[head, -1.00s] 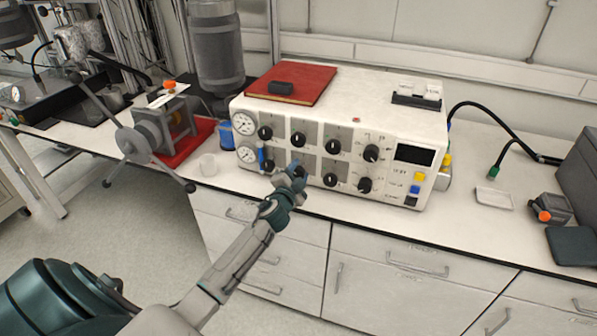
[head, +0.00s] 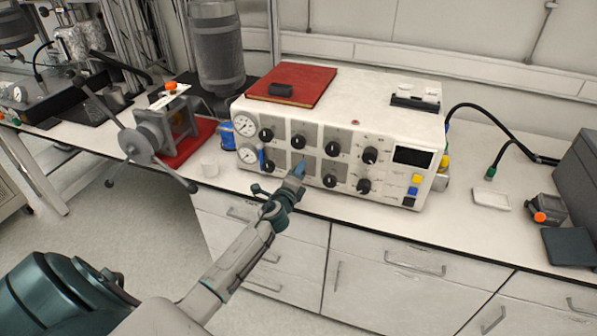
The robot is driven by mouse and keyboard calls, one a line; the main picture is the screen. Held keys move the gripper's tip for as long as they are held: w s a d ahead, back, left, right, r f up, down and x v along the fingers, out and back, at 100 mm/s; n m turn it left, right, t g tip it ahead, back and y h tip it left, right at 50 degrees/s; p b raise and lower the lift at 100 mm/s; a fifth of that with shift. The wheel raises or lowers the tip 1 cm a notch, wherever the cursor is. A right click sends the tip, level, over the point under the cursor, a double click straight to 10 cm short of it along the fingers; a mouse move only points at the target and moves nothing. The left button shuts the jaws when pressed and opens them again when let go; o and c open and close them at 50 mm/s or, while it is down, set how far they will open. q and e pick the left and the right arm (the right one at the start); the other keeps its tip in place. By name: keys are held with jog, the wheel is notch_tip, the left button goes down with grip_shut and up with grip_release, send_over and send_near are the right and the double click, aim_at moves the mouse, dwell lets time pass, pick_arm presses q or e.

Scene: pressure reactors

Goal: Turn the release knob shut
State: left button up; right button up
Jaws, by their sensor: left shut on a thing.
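The white control box (head: 330,100) stands on the bench with two rows of black knobs and two round gauges on its front. My left gripper (head: 299,170) is at the lower row, second knob place from the left. It is shut on the knob there, which I take for the release knob. The fingers hide this knob, so its pointer cannot be read. The panel lettering is too small to read. My left wrist is rolled, with one part sticking out to the left. My right gripper is not in view.
Close neighbours are the lower left knob (head: 268,166), the lower third knob (head: 330,180) and the upper second knob (head: 298,141). The bench edge runs below the panel.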

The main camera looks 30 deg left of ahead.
pick_arm(q)
jog(key=shift+m, duration=0.9)
jog(key=shift+f, duration=0.1)
jog(key=o, duration=1)
jog(key=shift+c, duration=0.2)
jog(key=b+v, duration=0.1)
jog(key=v, duration=0.9)
jog(key=shift+s, duration=0.4)
